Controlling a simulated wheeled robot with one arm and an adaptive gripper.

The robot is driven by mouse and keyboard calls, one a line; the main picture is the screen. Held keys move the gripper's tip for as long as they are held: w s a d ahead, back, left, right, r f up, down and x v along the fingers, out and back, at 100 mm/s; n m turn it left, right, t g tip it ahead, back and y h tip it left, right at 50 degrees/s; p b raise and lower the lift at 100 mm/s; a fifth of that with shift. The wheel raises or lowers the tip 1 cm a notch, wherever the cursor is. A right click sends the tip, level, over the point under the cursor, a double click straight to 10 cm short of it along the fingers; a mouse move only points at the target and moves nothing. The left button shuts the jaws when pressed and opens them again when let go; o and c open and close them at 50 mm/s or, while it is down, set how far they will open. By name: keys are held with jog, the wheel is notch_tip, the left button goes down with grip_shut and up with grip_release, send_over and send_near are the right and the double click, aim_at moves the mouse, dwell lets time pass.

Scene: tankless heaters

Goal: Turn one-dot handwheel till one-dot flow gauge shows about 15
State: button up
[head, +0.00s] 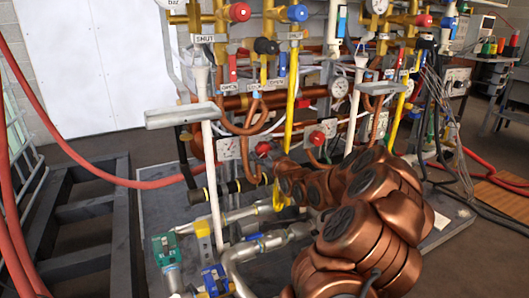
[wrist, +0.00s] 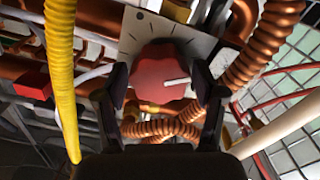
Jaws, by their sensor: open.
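A red handwheel (wrist: 152,70) with a white line on its face sits in front of a pale marked plate (wrist: 185,32) in the wrist view. My gripper (wrist: 161,76) is open, with one black finger on each side of the handwheel; I cannot tell whether they touch it. In the head view, red handwheels show at the left (head: 263,149) and at the right (head: 317,138), and my copper arm hides much around them. A round gauge (head: 339,88) shows behind; its reading is too small.
A yellow corrugated hose (wrist: 60,60) runs close left of my gripper, and copper corrugated pipes (wrist: 262,45) pass at right and below. Grey pipes and a green valve (head: 165,250) stand low in front.

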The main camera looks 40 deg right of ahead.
jog(key=c, duration=0.8)
jog(key=shift+r+m+p, duration=0.15)
jog(key=shift+m+p, duration=0.35)
jog(key=shift+p, duration=0.25)
jog(key=shift+c, duration=0.3)
jog(key=shift+m+p, duration=0.65)
jog(key=shift+m, duration=0.05)
jog(key=o, duration=0.9)
jog(key=shift+c, duration=0.2)
jog(key=v, duration=1.2)
